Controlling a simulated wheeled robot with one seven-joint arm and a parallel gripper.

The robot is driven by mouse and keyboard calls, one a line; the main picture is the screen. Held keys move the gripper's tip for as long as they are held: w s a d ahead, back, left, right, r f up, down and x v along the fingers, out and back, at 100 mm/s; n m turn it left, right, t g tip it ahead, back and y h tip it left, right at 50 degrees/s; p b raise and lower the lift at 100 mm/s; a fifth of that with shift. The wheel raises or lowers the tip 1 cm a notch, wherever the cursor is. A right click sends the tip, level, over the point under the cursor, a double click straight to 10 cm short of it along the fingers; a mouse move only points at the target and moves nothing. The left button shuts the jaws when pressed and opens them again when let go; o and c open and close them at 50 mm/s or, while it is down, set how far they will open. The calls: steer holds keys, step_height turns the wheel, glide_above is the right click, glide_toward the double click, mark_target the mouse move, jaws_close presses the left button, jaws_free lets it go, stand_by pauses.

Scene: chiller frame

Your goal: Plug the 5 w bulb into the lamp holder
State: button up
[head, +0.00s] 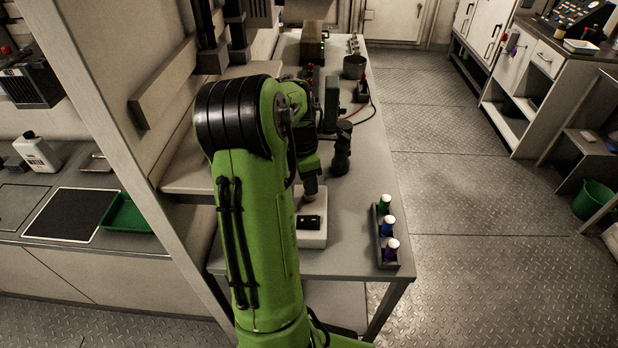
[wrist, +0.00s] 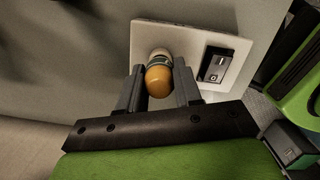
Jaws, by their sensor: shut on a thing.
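My gripper (wrist: 160,82) is shut on an orange, rounded bulb (wrist: 158,80) in the wrist view, with one grey finger on each side of it. No wattage mark is readable. The lamp holder (wrist: 217,38) is a white plate with a black switch (wrist: 214,65); a pale round part with a metal ring (wrist: 160,56) shows just beyond the bulb. I cannot tell whether the bulb is seated. In the head view the lamp holder (head: 313,239) is on the bench below my gripper; my arm hides the bulb and part of the plate.
A dark rack (head: 389,264) with green (head: 384,204), blue (head: 388,225) and purple (head: 391,250) white-topped bulbs stands near the bench's right edge. A black upright object (head: 342,150) stands behind the holder. Other equipment and a grey pot (head: 354,67) are farther back. Bare bench lies between holder and rack.

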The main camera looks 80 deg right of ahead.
steer(key=shift+f+b, duration=0.4)
steer(key=shift+f, duration=0.2)
steer(key=o, duration=1.1)
step_height(320, 180, up, 16)
steer(key=w+a+p, duration=0.1)
steer(key=p, duration=0.3)
steer(key=shift+w+f, duration=0.2)
steer(key=shift+w, duration=0.1)
